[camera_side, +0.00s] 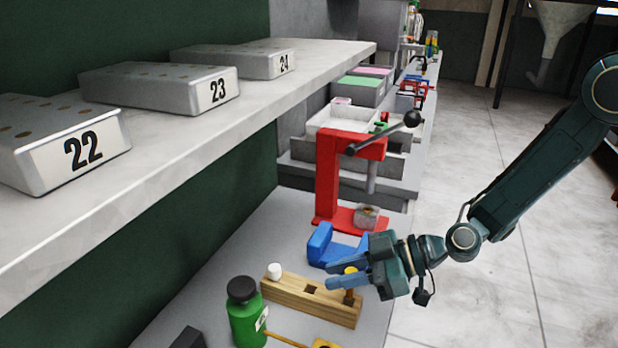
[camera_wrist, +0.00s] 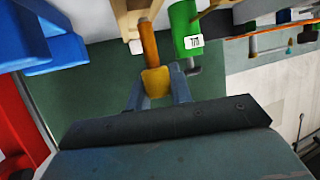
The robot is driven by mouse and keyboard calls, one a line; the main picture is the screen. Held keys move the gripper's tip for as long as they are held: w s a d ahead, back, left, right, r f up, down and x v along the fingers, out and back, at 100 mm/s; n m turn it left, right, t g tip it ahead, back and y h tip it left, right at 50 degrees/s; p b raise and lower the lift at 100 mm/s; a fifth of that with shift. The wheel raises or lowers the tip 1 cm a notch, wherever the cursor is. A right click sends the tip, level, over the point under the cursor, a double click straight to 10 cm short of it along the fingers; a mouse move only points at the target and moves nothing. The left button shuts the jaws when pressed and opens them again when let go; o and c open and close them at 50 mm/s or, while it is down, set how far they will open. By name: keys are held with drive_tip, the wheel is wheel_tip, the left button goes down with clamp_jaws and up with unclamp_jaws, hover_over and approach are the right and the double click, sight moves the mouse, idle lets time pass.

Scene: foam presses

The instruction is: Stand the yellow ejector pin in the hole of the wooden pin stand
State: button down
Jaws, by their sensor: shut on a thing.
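The yellow ejector pin (camera_side: 350,271) has a yellow head and a brownish shaft. My gripper (camera_side: 345,274) is shut on its head, above the right end of the wooden pin stand (camera_side: 330,309). The shaft points down at the stand; whether its tip is above, in or beside a hole I cannot tell. The stand's middle shows a dark square opening, and a white-topped peg (camera_side: 274,271) stands at its left end. In the wrist view the yellow head (camera_wrist: 157,83) sits between the two fingers, with the orange-brown shaft (camera_wrist: 149,42) leading away.
A green bottle (camera_side: 246,324) stands just left of the stand, with a wooden piece in front. A blue block (camera_side: 335,247) and a red press (camera_side: 327,180) stand behind the gripper. A shelf with numbered grey blocks (camera_side: 160,85) overhangs at upper left.

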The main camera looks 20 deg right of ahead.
sight(341, 301)
drive_tip(key=shift+f, duration=2.55)
idle(0.4)
drive_tip(key=c, duration=1.2)
unclamp_jaws()
drive_tip(key=shift+o, duration=0.2)
drive_tip(key=shift+d, duration=0.1)
drive_tip(key=v, duration=1.3)
drive_tip(key=shift+s+d, duration=0.25)
drive_tip(key=shift+d, duration=0.05)
drive_tip(key=shift+r, duration=0.15)
